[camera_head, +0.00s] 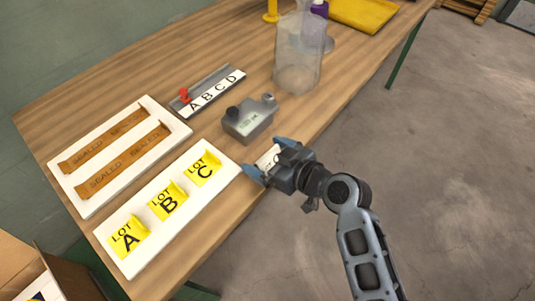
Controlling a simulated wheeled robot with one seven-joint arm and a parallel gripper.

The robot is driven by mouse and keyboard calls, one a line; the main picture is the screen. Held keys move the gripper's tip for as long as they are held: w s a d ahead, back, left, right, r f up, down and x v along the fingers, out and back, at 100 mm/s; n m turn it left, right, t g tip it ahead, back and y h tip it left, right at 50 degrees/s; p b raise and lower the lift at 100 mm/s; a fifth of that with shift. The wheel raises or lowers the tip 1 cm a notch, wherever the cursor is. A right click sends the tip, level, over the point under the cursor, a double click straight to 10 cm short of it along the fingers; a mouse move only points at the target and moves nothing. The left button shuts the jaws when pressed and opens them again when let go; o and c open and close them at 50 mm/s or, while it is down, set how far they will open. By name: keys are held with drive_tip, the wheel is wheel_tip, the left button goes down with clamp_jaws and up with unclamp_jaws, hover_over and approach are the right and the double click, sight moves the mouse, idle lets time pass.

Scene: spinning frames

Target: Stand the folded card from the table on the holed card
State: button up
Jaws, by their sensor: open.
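A small white card (266,160) with dark marks, likely the folded card, is at the table's front edge, between the fingers of my gripper (269,156). The blue-tipped fingers are spread on either side of it. I cannot tell whether they touch it, and my gripper hides part of it. I cannot make out a card with a hole for certain in this view.
A white board (228,163) with yellow LOT notes lies left of my gripper. The table (345,70) is bare right of the jar.

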drive_tip(key=shift+r+p, duration=0.15)
drive_tip(key=shift+p, duration=0.15)
drive_tip(key=s+d+f+m+t+h+b, duration=0.15)
drive_tip(key=s+d+m+h, duration=0.25)
drive_tip(key=s+d, duration=0.6)
drive_tip(key=s+d+r+m+t+h+b, duration=0.1)
drive_tip(key=s+d+m+t+h, duration=0.15)
drive_tip(key=s+d, duration=0.75)
drive_tip(key=s+d+r+m+t+h, duration=0.1)
drive_tip(key=s+r+h, duration=0.1)
drive_tip(key=s+r, duration=0.4)
drive_tip(key=s+d+r+m+t+h, duration=0.1)
drive_tip(key=s+r+m, duration=0.1)
drive_tip(key=s+r, duration=0.4)
drive_tip(key=s, duration=0.5)
drive_tip(key=shift+s+d+r+h, duration=0.15)
drive_tip(key=shift+d+r+h, duration=0.2)
drive_tip(key=shift+d, duration=0.05)
